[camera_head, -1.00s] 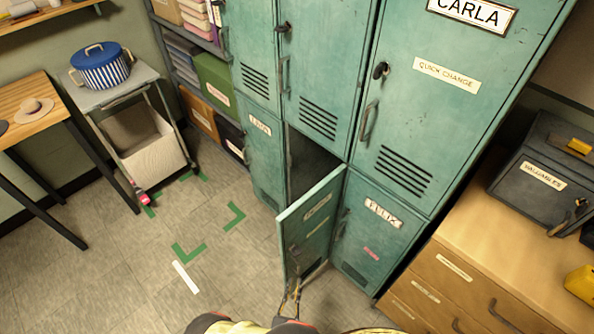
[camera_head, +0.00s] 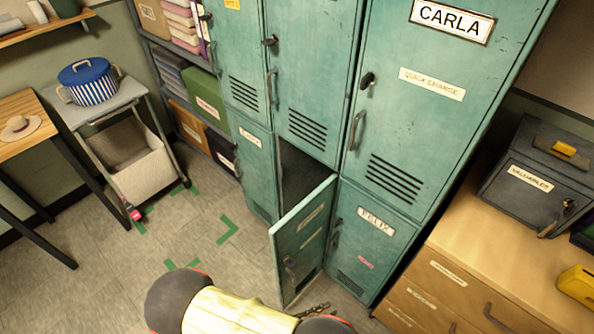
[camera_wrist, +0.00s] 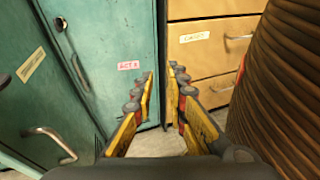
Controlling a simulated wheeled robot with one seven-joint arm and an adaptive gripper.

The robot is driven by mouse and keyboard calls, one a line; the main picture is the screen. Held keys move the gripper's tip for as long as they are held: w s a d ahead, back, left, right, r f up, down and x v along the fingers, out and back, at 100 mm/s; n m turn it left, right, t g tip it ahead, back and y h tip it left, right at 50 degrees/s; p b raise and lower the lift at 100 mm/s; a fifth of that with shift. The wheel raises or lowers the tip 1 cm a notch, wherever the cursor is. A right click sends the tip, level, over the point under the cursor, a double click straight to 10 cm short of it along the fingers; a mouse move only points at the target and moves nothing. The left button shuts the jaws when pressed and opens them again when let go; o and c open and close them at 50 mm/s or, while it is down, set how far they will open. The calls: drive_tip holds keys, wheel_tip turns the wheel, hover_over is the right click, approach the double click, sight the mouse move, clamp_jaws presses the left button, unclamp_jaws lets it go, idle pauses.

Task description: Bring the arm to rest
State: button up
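My gripper (camera_wrist: 162,80) shows in the wrist view with its two yellow-padded fingers apart and nothing between them. Its fingers point toward the teal Felix locker (camera_head: 371,238) and the wooden drawers (camera_wrist: 205,58). In the head view my arm (camera_head: 220,310) is at the bottom edge and hides most of the gripper. A small part of the gripper shows low, just right of the open locker door (camera_head: 305,235). I cannot tell from this view how close it is to the door.
The lower middle locker door stands swung out over the floor. The drawer unit (camera_head: 450,290) is at the right, with a grey valuables box (camera_head: 530,185) and a yellow object (camera_head: 578,284) on top. A trolley (camera_head: 110,100) with a blue striped pot (camera_head: 88,83) stands left.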

wheel_tip(320, 180, up, 25)
drive_tip(key=a+m+g+y, duration=0.2)
drive_tip(key=m+g+y, duration=0.75)
drive_tip(key=m, duration=0.65)
drive_tip(key=d+r+m+t+y, duration=0.2)
drive_tip(key=d+r+m+t, duration=0.2)
drive_tip(key=r, duration=0.6)
drive_tip(key=w+d+r+m+t+y, duration=0.1)
drive_tip(key=d+r+m+t, duration=0.2)
drive_tip(key=d+r, duration=0.5)
wheel_tip(320, 180, up, 3)
drive_tip(key=shift+d+f+m+t+y+p, duration=0.1)
drive_tip(key=shift+d+m+t+y+p, duration=0.15)
drive_tip(key=shift+m+t+y+p, duration=0.2)
